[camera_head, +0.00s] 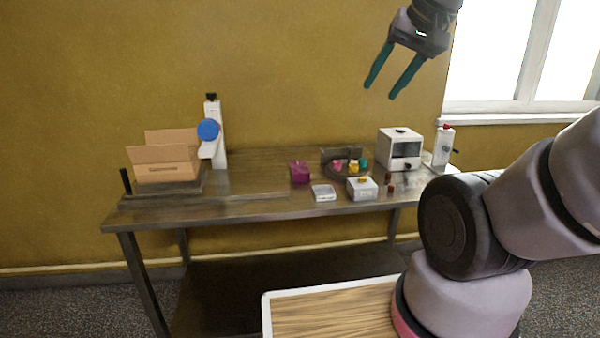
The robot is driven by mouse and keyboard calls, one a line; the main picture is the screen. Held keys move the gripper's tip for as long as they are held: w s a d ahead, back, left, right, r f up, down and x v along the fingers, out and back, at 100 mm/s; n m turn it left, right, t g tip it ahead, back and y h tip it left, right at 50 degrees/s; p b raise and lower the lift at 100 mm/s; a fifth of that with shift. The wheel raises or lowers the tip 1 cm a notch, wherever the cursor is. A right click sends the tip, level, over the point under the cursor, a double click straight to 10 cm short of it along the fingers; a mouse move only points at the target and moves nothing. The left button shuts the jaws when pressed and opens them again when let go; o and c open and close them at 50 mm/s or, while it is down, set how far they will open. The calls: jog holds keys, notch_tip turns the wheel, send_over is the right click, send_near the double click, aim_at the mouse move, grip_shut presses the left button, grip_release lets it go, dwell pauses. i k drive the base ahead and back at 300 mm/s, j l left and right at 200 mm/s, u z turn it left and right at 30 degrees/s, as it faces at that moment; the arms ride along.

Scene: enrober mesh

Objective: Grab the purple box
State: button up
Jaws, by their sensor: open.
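The purple box (300,172) is small and sits upright on the metal table (240,208), near the middle. My gripper (379,92) is open and empty, raised high above the right part of the table. Its two green fingers point down and to the left. It is well apart from the purple box, above it and to the right in the picture. Nothing hides the purple box.
A clear-lidded container (324,193) and a white box (362,188) stand just right of the purple box. Behind is a dark tray (342,155) with colourful pieces. A white machine (400,148) stands right; an open cardboard box (165,160) stands left. The table's left-centre is mostly clear.

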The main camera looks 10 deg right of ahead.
aim_at(299, 171)
jog(key=i+j, duration=0.2)
jog(key=i+j+z, duration=0.15)
jog(key=j, duration=0.2)
jog(key=i+j+z, duration=0.35)
jog(key=j, duration=0.4)
jog(key=i+j+z, duration=0.15)
jog(key=j, duration=0.3)
jog(key=z, duration=0.95)
